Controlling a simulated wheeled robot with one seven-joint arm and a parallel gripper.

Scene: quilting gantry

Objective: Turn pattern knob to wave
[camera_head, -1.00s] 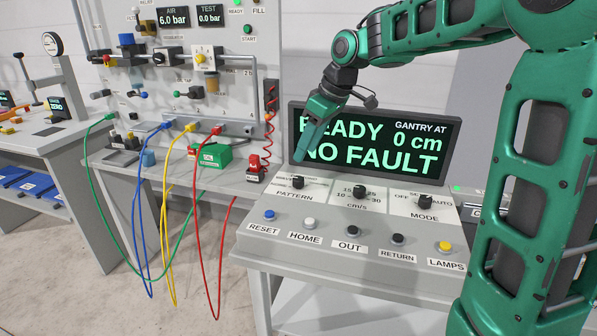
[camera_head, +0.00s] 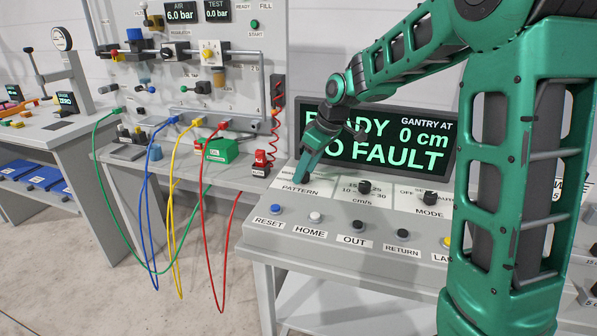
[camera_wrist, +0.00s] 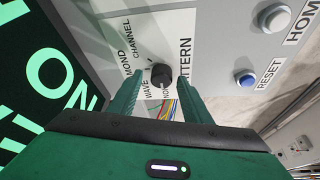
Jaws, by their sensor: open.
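The pattern knob (camera_wrist: 161,75) is a black round knob on the grey console. In the wrist view it sits between and just beyond the fingertips of my gripper (camera_wrist: 157,80), with labels including WAVE, CHANNEL and part of another word around it. My gripper is open, its two green fingers apart on either side of the knob; I cannot tell whether they touch it. In the head view my gripper (camera_head: 303,178) points down at the PATTERN label's spot, and it hides the knob there.
The speed knob (camera_head: 364,187) and mode knob (camera_head: 430,198) stand to the right. A front row holds buttons, including blue RESET (camera_head: 275,209) and white HOME (camera_head: 315,217). The display (camera_head: 385,140) reading READY, 0 cm, NO FAULT rises behind my gripper.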

